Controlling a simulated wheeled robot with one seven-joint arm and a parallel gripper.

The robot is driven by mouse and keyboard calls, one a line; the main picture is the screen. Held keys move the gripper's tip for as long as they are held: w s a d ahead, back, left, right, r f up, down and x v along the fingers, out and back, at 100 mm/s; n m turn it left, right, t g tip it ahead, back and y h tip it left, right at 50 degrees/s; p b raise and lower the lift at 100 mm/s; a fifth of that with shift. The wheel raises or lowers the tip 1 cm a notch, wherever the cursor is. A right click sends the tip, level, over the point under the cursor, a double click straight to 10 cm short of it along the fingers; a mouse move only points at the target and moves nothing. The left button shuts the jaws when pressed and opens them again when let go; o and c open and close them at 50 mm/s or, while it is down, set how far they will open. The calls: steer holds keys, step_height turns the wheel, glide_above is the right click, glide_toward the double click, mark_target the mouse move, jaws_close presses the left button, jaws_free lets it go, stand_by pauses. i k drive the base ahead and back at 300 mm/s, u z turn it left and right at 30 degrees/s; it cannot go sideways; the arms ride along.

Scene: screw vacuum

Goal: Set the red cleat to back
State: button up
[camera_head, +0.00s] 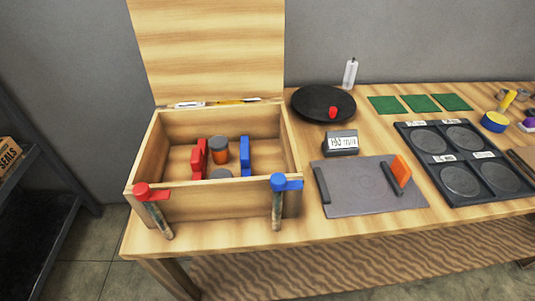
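A red lever-like piece (150,191) sits on the front left corner of the open wooden box (190,209). It has a round knob with a short flat arm that points right, and a grey-green strip hangs below it. A matching blue piece (286,183) sits near the front right corner, its arm also pointing right. Inside the box stands an upright red block-like piece (199,158) at left. No label shows which red piece is the cleat. My gripper is not in view.
The box also holds an orange-and-grey cylinder (220,151) and a blue upright piece (245,156). Its lid (210,50) stands open behind. Right are a black round dish (310,103), a labelled grey block (342,142), a grey board (365,195) and a dark tray (450,195).

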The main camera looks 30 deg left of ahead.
mark_target(198, 162)
steer(key=z, duration=1.4)
steer(key=k, duration=1.6)
steer(key=u, duration=2)
steer(key=i, duration=1)
steer(key=z, duration=0.05)
